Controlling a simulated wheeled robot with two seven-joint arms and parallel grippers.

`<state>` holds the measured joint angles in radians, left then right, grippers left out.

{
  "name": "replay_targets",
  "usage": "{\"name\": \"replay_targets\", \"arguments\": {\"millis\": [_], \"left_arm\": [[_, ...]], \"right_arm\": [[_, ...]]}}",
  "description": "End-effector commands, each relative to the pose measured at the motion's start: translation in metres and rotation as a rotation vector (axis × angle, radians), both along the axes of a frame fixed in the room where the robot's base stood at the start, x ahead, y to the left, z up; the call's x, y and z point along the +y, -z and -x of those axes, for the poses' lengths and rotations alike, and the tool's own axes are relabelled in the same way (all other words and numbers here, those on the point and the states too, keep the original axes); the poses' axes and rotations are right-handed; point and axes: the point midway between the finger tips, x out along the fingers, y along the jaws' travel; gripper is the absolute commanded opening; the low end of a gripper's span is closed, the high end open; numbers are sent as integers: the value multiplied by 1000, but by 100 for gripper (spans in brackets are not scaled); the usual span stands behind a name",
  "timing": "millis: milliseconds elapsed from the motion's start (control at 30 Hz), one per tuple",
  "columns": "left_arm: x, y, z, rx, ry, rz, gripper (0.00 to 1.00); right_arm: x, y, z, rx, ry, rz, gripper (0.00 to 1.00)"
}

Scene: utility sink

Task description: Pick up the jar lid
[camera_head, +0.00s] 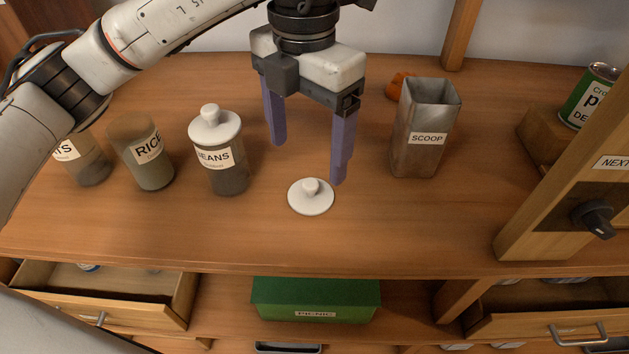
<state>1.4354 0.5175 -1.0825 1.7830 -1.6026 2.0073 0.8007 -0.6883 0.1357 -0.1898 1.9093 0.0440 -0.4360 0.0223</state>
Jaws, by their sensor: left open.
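A white round jar lid (311,197) with a knob on top lies flat on the wooden counter (400,225), near its front edge. My left gripper (308,164) points down just above and behind the lid in the picture, open and empty. Its two purple fingers stand apart, one at the upper left of the lid and one at its upper right. Whether a fingertip touches the lid or counter is hard to tell. A second white lid (214,125) sits on the beans jar (229,174) to the left. My right gripper is not in view.
A green box (315,299) sits below the counter between open drawers.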

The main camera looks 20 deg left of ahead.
Motion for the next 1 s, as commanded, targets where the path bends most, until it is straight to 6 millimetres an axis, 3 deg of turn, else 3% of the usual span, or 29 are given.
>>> {"name": "replay_targets", "arguments": {"millis": [267,533,833,1000], "left_arm": [[-2,24,2,2,0,0,79],[-7,62,5,2,-1,0,79],[-7,68,4,-2,0,1,79],[-7,68,4,-2,0,1,52]], "right_arm": [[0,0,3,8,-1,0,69],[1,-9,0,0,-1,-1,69],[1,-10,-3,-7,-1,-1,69],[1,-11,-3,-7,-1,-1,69]]}}
